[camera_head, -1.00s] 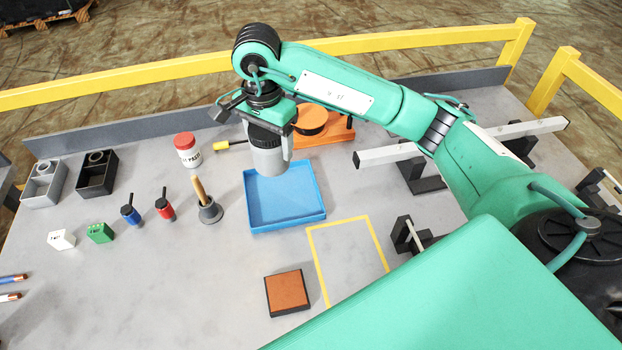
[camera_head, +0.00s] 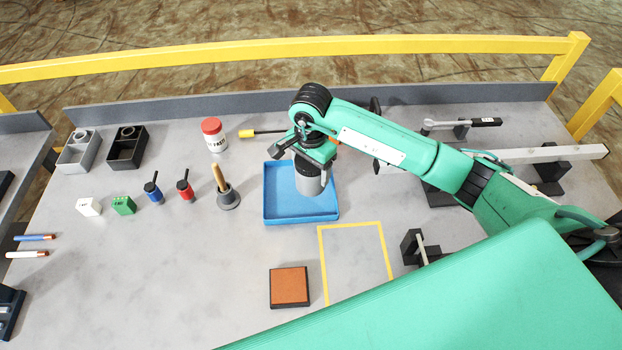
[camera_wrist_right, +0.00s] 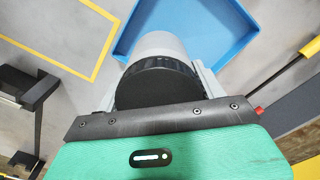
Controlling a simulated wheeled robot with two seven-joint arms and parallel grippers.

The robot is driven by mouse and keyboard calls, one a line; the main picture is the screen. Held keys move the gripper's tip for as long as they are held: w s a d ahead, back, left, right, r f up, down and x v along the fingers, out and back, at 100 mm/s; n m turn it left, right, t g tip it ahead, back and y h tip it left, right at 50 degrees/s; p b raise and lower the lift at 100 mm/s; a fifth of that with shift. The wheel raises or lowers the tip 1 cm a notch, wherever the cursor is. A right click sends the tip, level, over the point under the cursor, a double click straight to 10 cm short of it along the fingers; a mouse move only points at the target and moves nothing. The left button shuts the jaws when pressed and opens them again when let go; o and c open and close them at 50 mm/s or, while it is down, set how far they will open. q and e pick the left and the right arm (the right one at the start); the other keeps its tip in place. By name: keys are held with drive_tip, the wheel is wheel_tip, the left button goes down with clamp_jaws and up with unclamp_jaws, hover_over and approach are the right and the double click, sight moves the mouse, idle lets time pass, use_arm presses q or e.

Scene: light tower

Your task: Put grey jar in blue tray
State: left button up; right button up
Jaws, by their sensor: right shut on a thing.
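The grey jar (camera_head: 309,183) with a dark lid is held in my right gripper (camera_head: 316,163), which is shut on it. In the head view the jar overlaps the right part of the blue tray (camera_head: 285,217). I cannot tell whether its bottom touches the tray floor. In the right wrist view the jar (camera_wrist_right: 163,44) sits between the fingers, dark lid toward the camera, with the blue tray (camera_wrist_right: 225,45) beyond it. The rest of the tray floor that I see is empty. My left gripper is not in view.
A plunger-like tool (camera_head: 227,195) stands just left of the tray. A red-lidded white jar (camera_head: 214,134) and a yellow-handled screwdriver (camera_head: 250,133) are behind it. A brown square pad (camera_head: 290,287) and a yellow taped outline (camera_head: 321,262) lie in front. Metal bars on stands are at the right.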

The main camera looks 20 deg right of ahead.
sight(311, 185)
wheel_tip(311, 185, down, 3)
drive_tip(key=shift+r, duration=0.2)
wheel_tip(311, 185, down, 4)
drive_tip(key=shift+r+p, duration=0.1)
drive_tip(key=shift+p, duration=0.8)
drive_tip(key=shift+f, duration=0.25)
drive_tip(key=shift+f, duration=0.1)
drive_tip(key=o, duration=1.1)
drive_tip(key=shift+o, duration=0.2)
